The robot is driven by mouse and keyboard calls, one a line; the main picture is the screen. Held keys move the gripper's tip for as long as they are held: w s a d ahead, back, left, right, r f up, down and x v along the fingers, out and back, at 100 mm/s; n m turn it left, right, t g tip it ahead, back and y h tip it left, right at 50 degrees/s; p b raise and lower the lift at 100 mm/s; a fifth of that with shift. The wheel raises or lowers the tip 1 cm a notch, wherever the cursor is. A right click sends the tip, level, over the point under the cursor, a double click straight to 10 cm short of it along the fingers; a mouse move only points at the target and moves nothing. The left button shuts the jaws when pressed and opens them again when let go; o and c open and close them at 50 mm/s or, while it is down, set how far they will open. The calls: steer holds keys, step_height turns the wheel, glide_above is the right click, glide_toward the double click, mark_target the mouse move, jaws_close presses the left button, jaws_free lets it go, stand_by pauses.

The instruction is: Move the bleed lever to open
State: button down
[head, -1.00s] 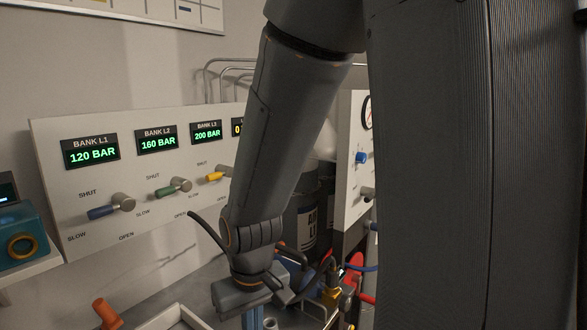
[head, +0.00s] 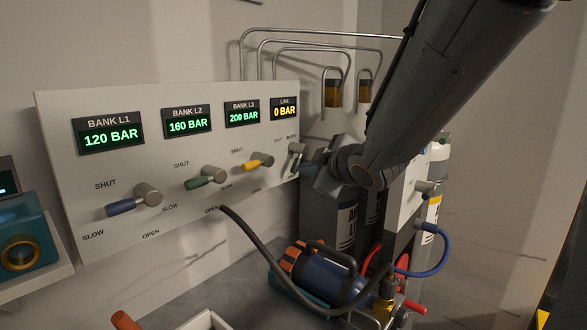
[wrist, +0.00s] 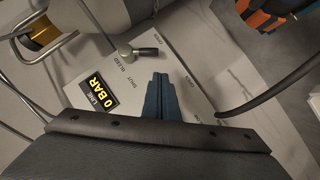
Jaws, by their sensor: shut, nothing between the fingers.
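The bleed lever (wrist: 146,52) shows in the wrist view, a dark-gripped handle on a metal hub at the edge of the white panel (wrist: 190,75). Its handle points right in that view, with the SHUT print below the lever and another print above right. In the head view the lever (head: 297,150) is small at the panel's right end, close to my gripper (head: 314,160). In the wrist view my gripper (wrist: 160,78) is shut and empty, its tips a little below the lever's handle in the picture. Whether they touch it I cannot tell.
Blue (head: 130,206), green (head: 203,181) and yellow (head: 258,163) levers line the panel's left. The line display (head: 284,108) reads 0 BAR. A black hose (head: 250,245) and a blue-orange device (head: 320,275) lie below. Gas cylinders stand behind my gripper.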

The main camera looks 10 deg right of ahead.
mark_target(294, 163)
steer(key=shift+w+a+f+n+t+y+p, duration=0.15)
steer(key=shift+w+f+n+y+p, duration=0.2)
steer(key=shift+w, duration=1.5)
steer(key=shift+w+a+f+n+t+y+p, duration=0.1)
steer(key=shift+w+a+f+n+p, duration=0.3)
steer(key=shift+w, duration=1.45)
steer(key=shift+w+d+f+n+t+y+p, duration=0.1)
steer(key=shift+w+f+n+y+p, duration=0.35)
steer(key=shift+w, duration=1.4)
steer(key=shift+r, duration=0.25)
